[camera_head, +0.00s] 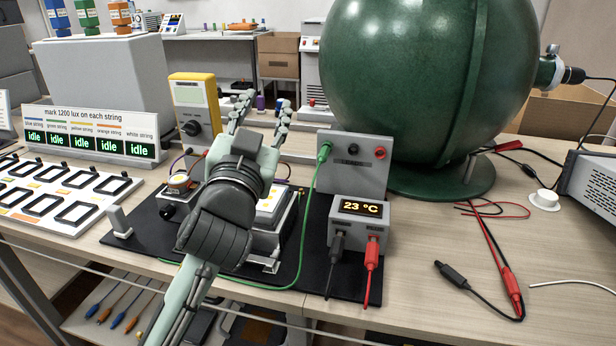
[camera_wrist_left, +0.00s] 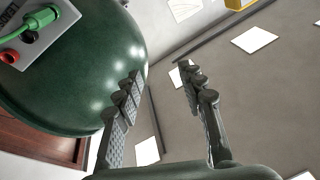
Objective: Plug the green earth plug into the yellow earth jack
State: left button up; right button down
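The green earth plug (camera_head: 324,151) sits at the left jack position of the grey jack panel (camera_head: 345,178). Its green cable (camera_head: 303,235) hangs down and runs along the black mat. No yellow shows at that position, so the yellow earth jack cannot be made out; the plug covers the spot. The plug also shows in the left wrist view (camera_wrist_left: 38,20), near a red jack (camera_wrist_left: 9,57). My left gripper (camera_head: 262,108) is open and empty, raised left of the panel, apart from the plug. Its spread fingers also show in the left wrist view (camera_wrist_left: 161,80). My right gripper is out of view.
A large green sphere (camera_head: 420,70) stands behind the panel. A temperature display box (camera_head: 358,225) with black and red plugs is in front. A yellow meter (camera_head: 194,105) stands behind left of my arm. Loose leads (camera_head: 485,240) lie right; bare table lies between.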

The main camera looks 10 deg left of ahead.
aim_at(322, 157)
pick_arm(q)
jog(key=s+d+f+n+g+h, duration=0.2)
jog(key=s+d+f+g+h, duration=0.15)
jog(key=d+f, duration=0.5)
jog(key=shift+g+y, duration=0.45)
jog(key=w, duration=0.3)
jog(key=w+f, duration=0.1)
jog(key=w, duration=0.3)
jog(key=w+f, duration=0.1)
jog(key=w, duration=0.3)
jog(key=shift+w+a+f, duration=0.2)
jog(key=shift+w+a, duration=0.05)
jog(key=shift+c, duration=0.2)
grip_shut()
